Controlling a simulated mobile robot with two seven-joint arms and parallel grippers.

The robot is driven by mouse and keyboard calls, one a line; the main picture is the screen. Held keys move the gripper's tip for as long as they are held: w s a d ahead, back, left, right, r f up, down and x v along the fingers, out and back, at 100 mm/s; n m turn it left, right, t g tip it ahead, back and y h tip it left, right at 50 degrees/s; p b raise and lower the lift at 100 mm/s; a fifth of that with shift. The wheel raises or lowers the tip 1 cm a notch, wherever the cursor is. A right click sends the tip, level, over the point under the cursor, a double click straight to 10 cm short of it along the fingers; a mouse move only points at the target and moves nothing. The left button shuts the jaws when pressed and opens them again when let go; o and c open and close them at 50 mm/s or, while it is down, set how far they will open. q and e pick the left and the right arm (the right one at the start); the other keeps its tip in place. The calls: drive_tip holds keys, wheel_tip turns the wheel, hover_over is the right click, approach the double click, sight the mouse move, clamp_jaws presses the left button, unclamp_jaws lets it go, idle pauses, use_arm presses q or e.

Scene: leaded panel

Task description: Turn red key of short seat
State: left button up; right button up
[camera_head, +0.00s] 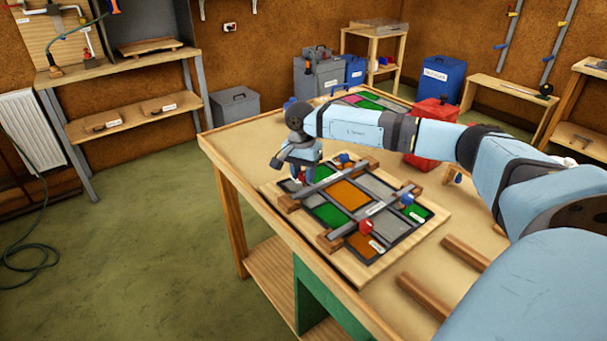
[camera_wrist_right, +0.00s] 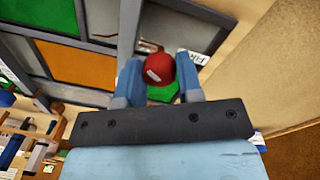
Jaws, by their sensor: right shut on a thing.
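The leaded panel (camera_head: 376,188) lies on a wooden board on the workbench, with orange, green and grey panes between dark strips. My right gripper (camera_head: 303,178) is at the panel's far left corner, pointing down. In the right wrist view, its two fingers (camera_wrist_right: 160,80) are shut on a red key (camera_wrist_right: 159,68) with a small white label. The head view mostly hides this key behind the gripper. Another red key (camera_head: 365,227) stands at the panel's near edge. Blue keys stand at the right (camera_head: 407,199) and far side (camera_head: 344,158). My left gripper is not in view.
Wooden bars (camera_head: 424,296) lie on the bench right of the panel. My right arm spans above the panel's far side.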

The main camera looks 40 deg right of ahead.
sight(301, 173)
drive_tip(key=shift+n, duration=1.9)
drive_tip(key=o, duration=0.9)
drive_tip(key=shift+r, duration=0.15)
drive_tip(key=r, duration=1.3)
drive_tip(key=shift+w+a+r, duration=0.25)
drive_tip(key=shift+a+r, duration=0.05)
drive_tip(key=shift+r, duration=0.05)
drive_tip(key=shift+f, duration=0.1)
